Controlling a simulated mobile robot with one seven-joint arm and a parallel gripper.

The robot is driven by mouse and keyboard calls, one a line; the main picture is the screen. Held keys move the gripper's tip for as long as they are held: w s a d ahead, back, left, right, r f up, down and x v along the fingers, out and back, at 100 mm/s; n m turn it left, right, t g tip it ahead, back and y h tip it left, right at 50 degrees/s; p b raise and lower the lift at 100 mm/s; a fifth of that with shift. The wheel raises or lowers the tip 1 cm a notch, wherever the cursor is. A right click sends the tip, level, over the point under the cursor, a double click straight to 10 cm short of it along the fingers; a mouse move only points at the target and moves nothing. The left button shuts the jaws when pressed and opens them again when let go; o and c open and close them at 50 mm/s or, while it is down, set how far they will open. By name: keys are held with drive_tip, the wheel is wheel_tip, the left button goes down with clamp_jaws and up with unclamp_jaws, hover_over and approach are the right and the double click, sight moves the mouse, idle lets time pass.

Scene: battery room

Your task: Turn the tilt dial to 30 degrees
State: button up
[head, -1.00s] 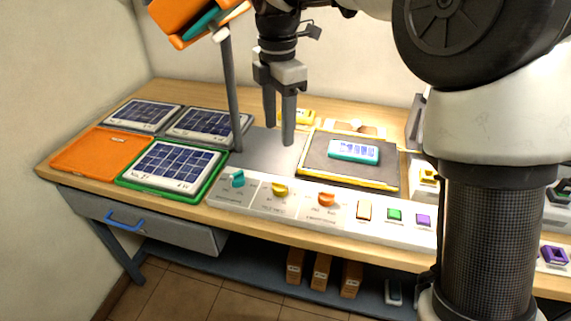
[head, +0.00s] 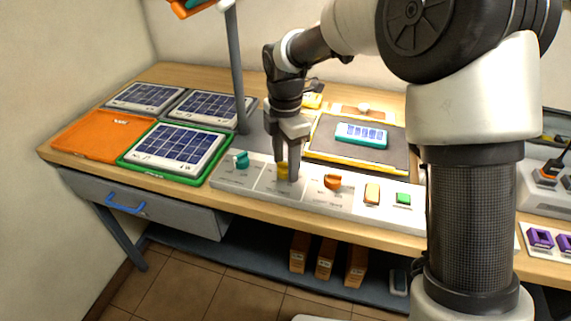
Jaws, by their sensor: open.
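A white control panel (head: 258,185) along the table's front edge carries a teal dial (head: 241,160), a yellow dial (head: 282,171) and an orange dial (head: 332,181). The labels under the dials are too small to read, so I cannot tell which is the tilt dial or what angle it shows. My gripper (head: 287,175) points down at the yellow dial with its jaws open. Its fingers are around or just in front of the yellow dial and partly hide it. I cannot tell whether they touch it.
Solar panels (head: 178,143) lie at left. A grey post (head: 238,70) stands close left of my arm.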

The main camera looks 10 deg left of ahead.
drive_tip(key=shift+f, duration=0.2)
drive_tip(key=shift+c, duration=0.2)
drive_tip(key=c, duration=1)
